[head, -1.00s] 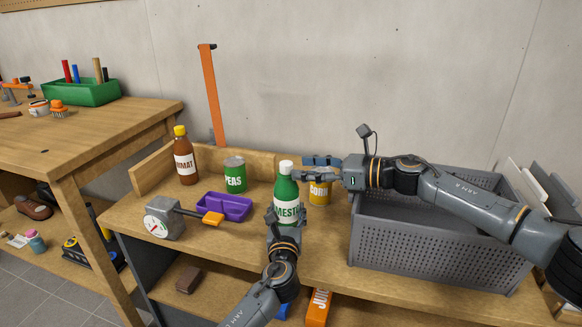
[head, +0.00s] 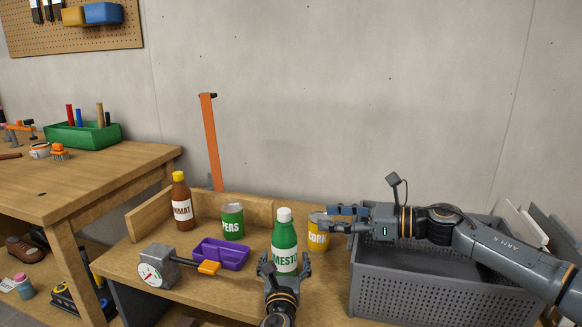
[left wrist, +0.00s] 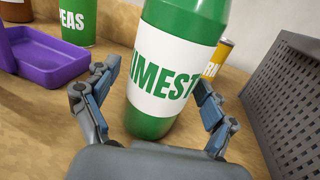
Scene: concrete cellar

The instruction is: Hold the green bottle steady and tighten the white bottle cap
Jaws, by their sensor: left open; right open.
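The green bottle (head: 285,240) stands upright on the wooden bench top, with the white cap (head: 284,214) on its neck. My left gripper (head: 284,264) is open, low in front of the bottle. In the left wrist view the green bottle (left wrist: 172,70) stands between the open left fingers (left wrist: 150,95), with gaps visible at the sides. My right gripper (head: 328,217) is open to the right of the bottle, in front of the yellow corn can (head: 318,236), apart from the white cap.
A purple tray (head: 222,254), a green peas can (head: 232,221), a brown bottle (head: 181,204) and a dial gauge (head: 158,268) stand to the left. A grey perforated crate (head: 420,290) stands on the right under my right arm.

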